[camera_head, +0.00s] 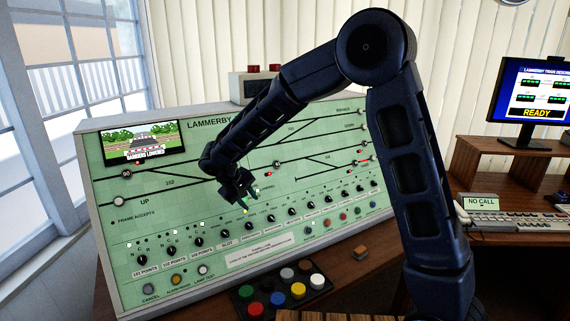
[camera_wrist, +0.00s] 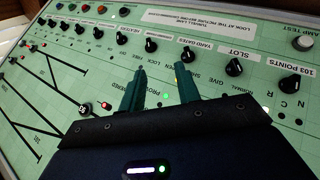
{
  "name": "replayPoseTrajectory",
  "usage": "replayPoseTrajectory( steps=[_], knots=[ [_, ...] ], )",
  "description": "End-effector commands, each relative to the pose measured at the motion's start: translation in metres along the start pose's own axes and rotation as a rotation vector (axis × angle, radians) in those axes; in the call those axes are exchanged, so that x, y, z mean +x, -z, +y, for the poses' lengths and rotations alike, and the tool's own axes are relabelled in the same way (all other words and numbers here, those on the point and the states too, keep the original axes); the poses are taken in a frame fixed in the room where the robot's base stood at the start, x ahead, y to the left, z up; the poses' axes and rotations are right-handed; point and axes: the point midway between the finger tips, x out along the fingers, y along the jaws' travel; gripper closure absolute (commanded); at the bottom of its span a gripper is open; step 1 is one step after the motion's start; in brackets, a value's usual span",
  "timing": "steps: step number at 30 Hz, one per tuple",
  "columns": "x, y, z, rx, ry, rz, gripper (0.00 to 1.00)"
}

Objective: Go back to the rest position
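My gripper (camera_head: 243,197) hangs at the end of my bent arm, in front of the middle of the green lever-frame panel (camera_head: 112,190). In the wrist camera view, my gripper's two fingers (camera_wrist: 162,75) stand apart with only panel surface showing between them, so it is open and empty. The fingers point toward a row of black rotary knobs; one knob (camera_wrist: 151,45) lies just beyond the gap. I cannot tell from these views whether the fingertips touch the panel. The arm hides part of the panel's track diagram.
A display (camera_head: 142,142) sits at the panel's upper left. A dark block of coloured buttons (camera_head: 277,290) lies in front of the panel. A window is at left.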

Motion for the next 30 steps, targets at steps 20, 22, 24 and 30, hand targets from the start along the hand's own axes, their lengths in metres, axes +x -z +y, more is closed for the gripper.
replayPoseTrajectory(
  steps=[20,22,24,30],
  knots=[
    [-0.018,-0.184,0.212,0.365,0.150,-0.050,0.67],
    [-0.020,-0.206,0.224,0.403,0.166,-0.049,0.67],
    [-0.021,-0.228,0.235,0.442,0.181,-0.046,0.67],
    [-0.026,-0.289,0.256,0.550,0.219,-0.027,0.67]
  ],
)
